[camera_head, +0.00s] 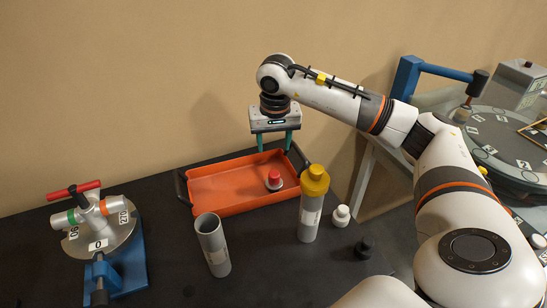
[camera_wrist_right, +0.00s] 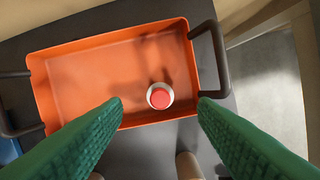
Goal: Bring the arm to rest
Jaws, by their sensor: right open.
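My right arm (camera_head: 455,185) comes in from the right. Its gripper (camera_head: 275,143) points down above the back right part of an orange tray (camera_head: 215,188). The green fingers are apart with nothing between them. In the right wrist view the open fingertips (camera_wrist_right: 160,100) show in front of the tray (camera_wrist_right: 90,75). A red-topped white cap (camera_head: 274,180) lies inside the tray; it also shows in the wrist view (camera_wrist_right: 160,96), lower and between the fingers. My left gripper is not in view.
On the dark table stand an open grey tube (camera_head: 212,245), a yellow-capped tube (camera_head: 311,205), a white cap (camera_head: 341,215) and a black cap (camera_head: 364,247). A red-handled device (camera_head: 95,235) is at left. A round dial station (camera_head: 505,140) is at right.

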